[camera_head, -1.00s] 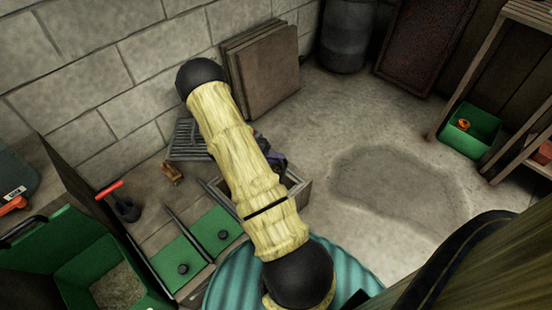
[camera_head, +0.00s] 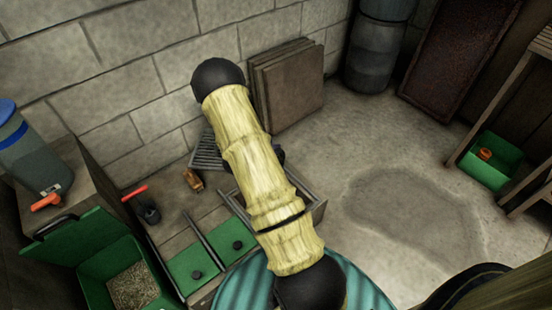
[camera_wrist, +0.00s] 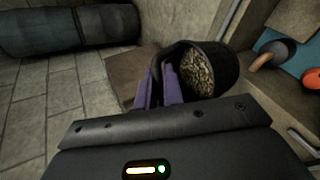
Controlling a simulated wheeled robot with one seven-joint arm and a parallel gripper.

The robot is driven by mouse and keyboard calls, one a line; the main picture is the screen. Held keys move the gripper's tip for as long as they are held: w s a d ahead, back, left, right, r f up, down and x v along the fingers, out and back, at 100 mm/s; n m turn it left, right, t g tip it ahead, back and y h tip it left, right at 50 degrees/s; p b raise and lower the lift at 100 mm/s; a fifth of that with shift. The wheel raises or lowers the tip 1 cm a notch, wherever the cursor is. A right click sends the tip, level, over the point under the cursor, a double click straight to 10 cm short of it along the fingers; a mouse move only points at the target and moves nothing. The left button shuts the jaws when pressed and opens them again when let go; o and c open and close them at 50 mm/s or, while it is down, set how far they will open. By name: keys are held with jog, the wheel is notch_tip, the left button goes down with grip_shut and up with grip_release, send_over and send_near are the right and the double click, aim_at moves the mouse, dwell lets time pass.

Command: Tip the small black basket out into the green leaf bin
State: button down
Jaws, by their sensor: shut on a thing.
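In the wrist view, my gripper (camera_wrist: 168,85) has its purple fingers shut at the left side of the small black basket (camera_wrist: 232,62). The basket looks tilted, its mouth facing the camera, with brown granular stuff inside. In the head view, my arm hides almost all of the gripper and basket. An open green bin (camera_head: 95,266) with brown litter in it, likely the leaf bin, stands at the lower left of the head view. The gripper end of my arm is farther back and to the right of that bin.
A blue-capped bottle (camera_head: 35,155) stands on a ledge at left. A red-handled black item (camera_head: 148,212) and green panels (camera_head: 186,268) lie between bin and arm. Boards (camera_head: 287,88) lean on the block wall. A green box (camera_head: 490,160) sits at right. The middle floor is clear.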

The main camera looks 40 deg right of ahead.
jog(key=w+a+r+n+t+y+p, duration=0.4)
jog(key=w+a+n+t, duration=0.3)
jog(key=a, duration=0.3)
jog(key=a+n+t+y+p, duration=0.1)
jog(key=a+n+y, duration=0.6)
jog(key=a, duration=0.7)
jog(key=shift+s+a+r+n+t+p, duration=0.15)
jog(key=shift+a+r+n+t+p, duration=0.15)
jog(key=shift+n+p, duration=0.35)
jog(key=shift+d+m, duration=0.1)
jog(key=shift+m, duration=0.15)
